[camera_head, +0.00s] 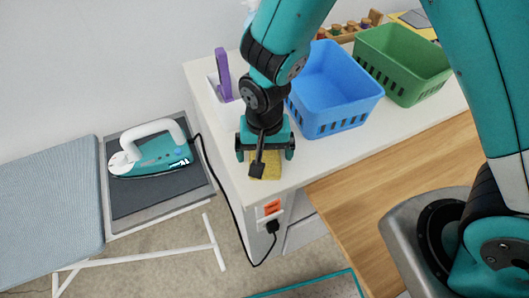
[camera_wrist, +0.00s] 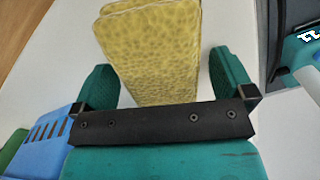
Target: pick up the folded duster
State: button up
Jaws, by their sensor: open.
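The folded duster is a yellow, textured cloth (camera_wrist: 152,48) in the wrist view, lying on the white counter top. In the head view only its yellow end (camera_head: 268,167) shows below my gripper, close to the counter's front corner. My gripper (camera_head: 265,152) is over it, pointing down. In the wrist view my gripper (camera_wrist: 165,85) is open, with one green finger on each side of the duster and a gap of white counter beside each finger. The duster's near end is hidden behind the dark gripper bar.
A blue basket (camera_head: 335,90) stands right of my gripper, with a green basket (camera_head: 402,62) beyond it. A purple-handled item (camera_head: 223,74) stands behind left. An iron (camera_head: 150,150) rests on the ironing board (camera_head: 52,205) at left. A plugged cord (camera_head: 240,225) hangs at the counter's end.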

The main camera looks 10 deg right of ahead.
jog(key=c, duration=1)
jog(key=shift+r, duration=0.1)
notch_tip(320, 180, up, 20)
jog(key=shift+b, duration=0.45)
